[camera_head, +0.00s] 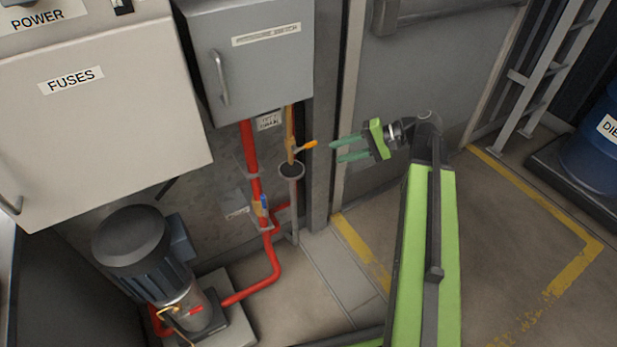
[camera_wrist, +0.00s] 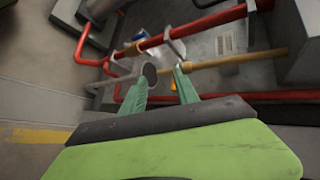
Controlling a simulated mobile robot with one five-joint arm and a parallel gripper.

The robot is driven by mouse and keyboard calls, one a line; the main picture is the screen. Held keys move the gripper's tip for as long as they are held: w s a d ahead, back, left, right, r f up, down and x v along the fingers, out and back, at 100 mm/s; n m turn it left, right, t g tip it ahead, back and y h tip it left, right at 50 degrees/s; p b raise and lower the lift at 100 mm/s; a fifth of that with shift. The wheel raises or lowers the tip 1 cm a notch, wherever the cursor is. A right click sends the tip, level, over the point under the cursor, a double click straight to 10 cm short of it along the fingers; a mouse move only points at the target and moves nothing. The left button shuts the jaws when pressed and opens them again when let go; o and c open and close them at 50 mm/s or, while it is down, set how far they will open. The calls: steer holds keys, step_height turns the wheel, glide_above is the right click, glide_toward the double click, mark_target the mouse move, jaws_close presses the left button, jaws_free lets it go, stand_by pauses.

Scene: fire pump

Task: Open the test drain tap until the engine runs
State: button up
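The test drain tap (camera_head: 308,145) has a small orange lever on a brass pipe (camera_head: 290,128) below the pressure switch box. Its lever sticks out to the right, above a dark round funnel (camera_head: 291,171). My gripper (camera_head: 335,151) is open and empty, just right of the lever, with its green fingers pointing left. In the wrist view, my gripper (camera_wrist: 161,88) has its fingers apart.
A red pipe (camera_head: 250,150) with a blue-handled valve (camera_head: 264,205) runs left of the tap. The pressure switch box (camera_head: 252,65) hangs above, the fuses cabinet (camera_head: 95,115) left. A motor pump (camera_head: 150,265) stands lower left. The floor at right is clear up to a blue drum (camera_head: 598,145).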

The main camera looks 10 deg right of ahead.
mark_target(311, 143)
steer(key=d+f+m+t+y+b, duration=0.1)
steer(key=d+t+y+b, duration=0.2)
steer(key=d+b, duration=0.4)
steer(key=x, duration=1.7)
steer(key=shift+w+d+b, duration=0.25)
steer(key=shift+w+b, duration=0.15)
jaws_close()
steer(key=shift+f, duration=0.1)
